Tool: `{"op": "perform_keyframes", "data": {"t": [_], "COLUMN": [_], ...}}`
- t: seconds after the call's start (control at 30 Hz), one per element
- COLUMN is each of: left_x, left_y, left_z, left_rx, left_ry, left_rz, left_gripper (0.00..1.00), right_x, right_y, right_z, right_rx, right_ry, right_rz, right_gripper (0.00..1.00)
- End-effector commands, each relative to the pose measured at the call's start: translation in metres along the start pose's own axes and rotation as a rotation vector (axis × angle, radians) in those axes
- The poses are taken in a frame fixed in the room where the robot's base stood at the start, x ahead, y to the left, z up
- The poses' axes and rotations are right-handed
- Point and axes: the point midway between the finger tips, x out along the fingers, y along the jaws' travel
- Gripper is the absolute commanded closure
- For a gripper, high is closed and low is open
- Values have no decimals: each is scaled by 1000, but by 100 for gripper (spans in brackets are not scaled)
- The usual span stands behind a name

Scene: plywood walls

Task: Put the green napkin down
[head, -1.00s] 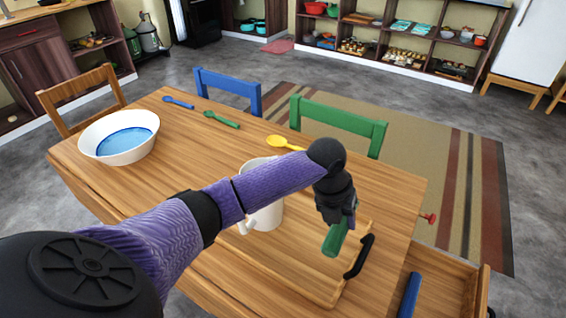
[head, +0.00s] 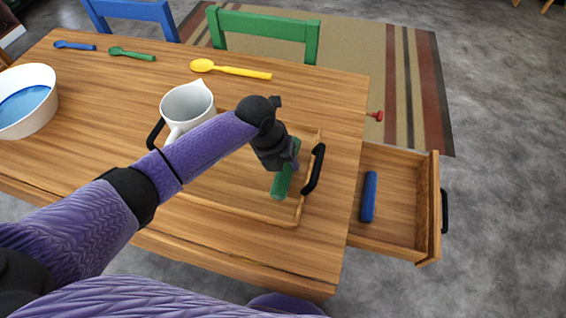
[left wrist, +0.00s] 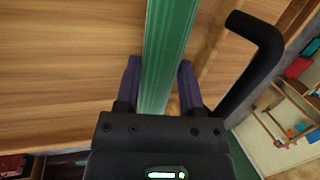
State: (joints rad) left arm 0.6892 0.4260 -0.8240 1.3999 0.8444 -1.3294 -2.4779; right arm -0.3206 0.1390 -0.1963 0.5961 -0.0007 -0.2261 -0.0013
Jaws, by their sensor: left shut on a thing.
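The green napkin (head: 284,172) is a rolled green bar over the right part of the wooden tray (head: 240,213). My left gripper (head: 282,160) is shut on it from above. In the left wrist view the napkin (left wrist: 166,55) runs between the two fingers of the gripper (left wrist: 160,90). I cannot tell whether the napkin touches the tray floor. My right gripper is not in view.
A white pitcher (head: 187,108) stands at the tray's left part. The tray's black right handle (head: 314,169) is close to the napkin. An open drawer (head: 398,230) holds a blue roll (head: 369,197). Spoons and a white bowl (head: 28,115) are on the table.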

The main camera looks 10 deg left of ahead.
Motion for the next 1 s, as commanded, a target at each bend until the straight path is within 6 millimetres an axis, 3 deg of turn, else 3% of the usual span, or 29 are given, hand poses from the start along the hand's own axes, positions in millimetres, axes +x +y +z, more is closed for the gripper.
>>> {"op": "perform_keyframes", "data": {"t": [0.3,0.33,0.4,0.7,0.77,1.0], "left_x": [4,3,2,-4,-16,-86], "left_y": [1,1,1,0,0,-1], "left_z": [0,0,0,1,2,2], "left_rx": [0,0,0,0,0,2], "left_ry": [0,-1,-1,-2,-5,-6], "left_rz": [1,1,1,1,2,1], "left_gripper": [100,44,35,35,35,35], "right_x": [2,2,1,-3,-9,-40], "right_y": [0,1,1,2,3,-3], "right_z": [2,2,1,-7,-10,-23], "right_rx": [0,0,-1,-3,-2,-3], "right_ry": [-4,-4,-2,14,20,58], "right_rz": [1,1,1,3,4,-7], "right_gripper": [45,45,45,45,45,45]}}
